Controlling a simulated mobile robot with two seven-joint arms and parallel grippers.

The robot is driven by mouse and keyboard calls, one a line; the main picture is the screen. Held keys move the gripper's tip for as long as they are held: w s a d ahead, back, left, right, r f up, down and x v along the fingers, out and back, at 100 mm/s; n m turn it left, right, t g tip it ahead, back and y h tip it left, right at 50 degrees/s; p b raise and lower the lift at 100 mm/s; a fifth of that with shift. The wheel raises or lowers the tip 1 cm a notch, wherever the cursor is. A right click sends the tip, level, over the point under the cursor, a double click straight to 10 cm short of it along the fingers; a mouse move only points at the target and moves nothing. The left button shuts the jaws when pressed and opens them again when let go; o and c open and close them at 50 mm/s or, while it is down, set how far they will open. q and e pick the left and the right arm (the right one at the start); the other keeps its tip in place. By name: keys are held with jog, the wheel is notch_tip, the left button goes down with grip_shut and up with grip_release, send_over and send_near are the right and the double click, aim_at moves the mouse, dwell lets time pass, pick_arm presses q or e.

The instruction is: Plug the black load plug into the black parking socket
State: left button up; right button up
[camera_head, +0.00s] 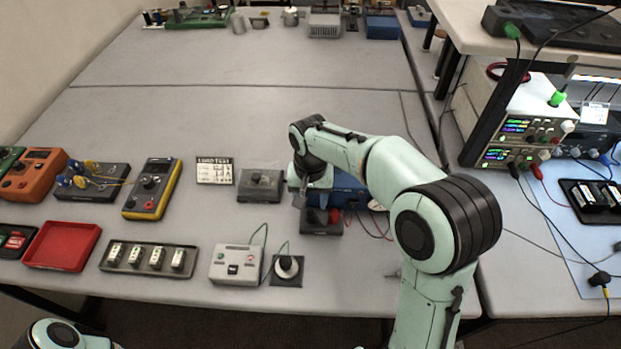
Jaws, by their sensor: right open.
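My right gripper (311,200) points down over a small dark block (321,229), just in front of a blue box (347,190). It is open. A red plug or knob (334,216) stands on the right of this block. A dark shape beside it, under the fingers, may be the black load plug, but I cannot tell it from the block or say whether the fingers touch it. Another dark block (259,186) with a small fitting on top lies to the left. I cannot tell which block holds the black parking socket. My left gripper is not in view.
A light grey box with buttons (236,265) and a round white-topped device (287,268) stand at the front, with a green wire. A yellow meter (152,189), a fuse tray (149,259) and a red tray (62,246) lie left.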

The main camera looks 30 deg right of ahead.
notch_tip(320, 180, up, 9)
jog(key=shift+p, duration=0.45)
dwell(0.3)
